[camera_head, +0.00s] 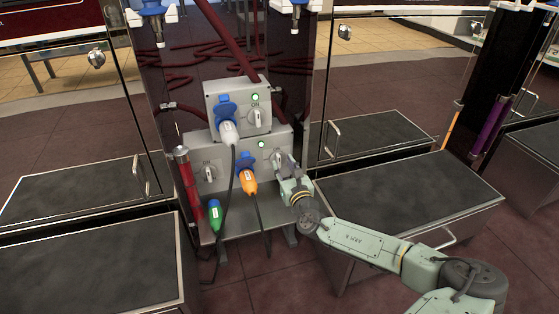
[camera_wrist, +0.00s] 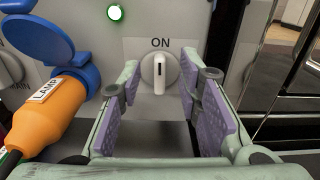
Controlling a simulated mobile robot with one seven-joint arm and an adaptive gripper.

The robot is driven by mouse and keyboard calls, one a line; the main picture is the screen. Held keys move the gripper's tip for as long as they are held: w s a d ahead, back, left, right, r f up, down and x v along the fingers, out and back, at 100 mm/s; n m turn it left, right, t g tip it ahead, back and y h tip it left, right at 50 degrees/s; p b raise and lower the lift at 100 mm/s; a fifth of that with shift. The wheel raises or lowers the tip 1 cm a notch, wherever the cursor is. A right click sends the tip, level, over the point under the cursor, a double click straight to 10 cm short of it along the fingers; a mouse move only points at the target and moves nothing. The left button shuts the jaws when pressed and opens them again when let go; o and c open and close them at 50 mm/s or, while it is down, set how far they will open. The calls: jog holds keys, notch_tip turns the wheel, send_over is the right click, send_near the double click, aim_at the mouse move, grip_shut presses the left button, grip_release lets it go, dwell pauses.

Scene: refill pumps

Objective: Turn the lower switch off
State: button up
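The lower switch is a white rotary knob (camera_wrist: 159,74) on the lower grey box (camera_head: 222,150). It stands upright under the label "ON" in the wrist view. In the head view it shows just past my gripper, partly covered (camera_head: 277,158). A green lamp (camera_wrist: 115,13) is lit up and left of it; the head view also shows this lamp (camera_head: 261,144). My gripper (camera_wrist: 160,84) is open, its purple-padded fingers on either side of the knob with visible gaps. Whether the fingertips reach around the knob is hard to tell. In the head view my gripper (camera_head: 287,175) is at the box's right side.
An orange plug (camera_wrist: 54,115) marked "LAMP" sits in a blue socket close left of my gripper. Another knob (camera_head: 209,172) is farther left on this box. The upper box (camera_head: 238,106) has its own knob and white plug. A dark-topped cabinet (camera_head: 410,195) stands right.

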aim_at(279, 157)
jog(key=shift+b+x, duration=0.45)
jog(key=shift+x, duration=1.85)
jog(key=shift+c, duration=0.2)
grip_shut()
